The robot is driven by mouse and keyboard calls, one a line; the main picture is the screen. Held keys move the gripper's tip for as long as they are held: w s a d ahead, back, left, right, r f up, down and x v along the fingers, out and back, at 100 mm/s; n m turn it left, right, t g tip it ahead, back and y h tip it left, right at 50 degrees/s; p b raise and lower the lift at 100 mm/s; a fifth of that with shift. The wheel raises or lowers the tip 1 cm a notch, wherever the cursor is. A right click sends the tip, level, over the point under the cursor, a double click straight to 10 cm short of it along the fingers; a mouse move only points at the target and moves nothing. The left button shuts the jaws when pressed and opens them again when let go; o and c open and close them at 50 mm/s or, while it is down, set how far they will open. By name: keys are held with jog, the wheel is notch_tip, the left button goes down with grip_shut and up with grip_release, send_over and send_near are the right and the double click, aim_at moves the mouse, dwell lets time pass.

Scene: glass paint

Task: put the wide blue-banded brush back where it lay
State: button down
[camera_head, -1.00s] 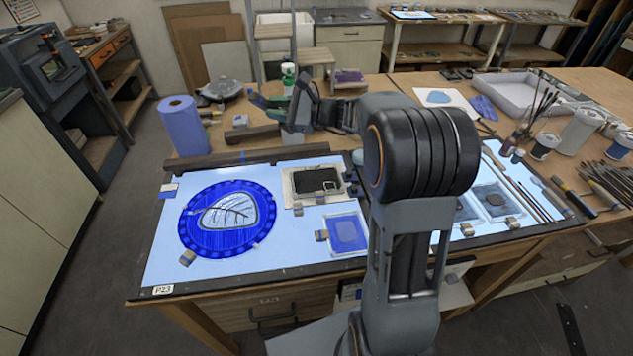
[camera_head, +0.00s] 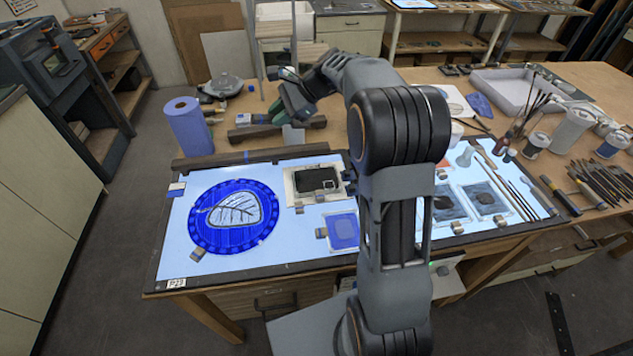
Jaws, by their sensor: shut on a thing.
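My gripper (camera_head: 291,106) is at the far side of the table, beyond the light panel's (camera_head: 170,232) back edge. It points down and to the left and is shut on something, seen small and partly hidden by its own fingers. I take this for the wide blue-banded brush; its blue band cannot be made out. A pale flat piece (camera_head: 293,135) shows just below the fingers, and I cannot tell whether it belongs to the brush. Dark wooden bars (camera_head: 250,133) lie beside and behind it.
A blue paper roll (camera_head: 190,127) stands at the left. On the panel lie a round blue glass piece with a leaf (camera_head: 234,245), a dark framed plate (camera_head: 296,196) and a blue square (camera_head: 343,231). Brushes and jars crowd the right. My arm hides the panel's middle.

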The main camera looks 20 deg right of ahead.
jog(key=n+g+h, duration=0.1)
jog(key=g+h, duration=0.3)
jog(key=shift+a+h, duration=0.1)
jog(key=shift+h, duration=0.2)
dwell(0.6)
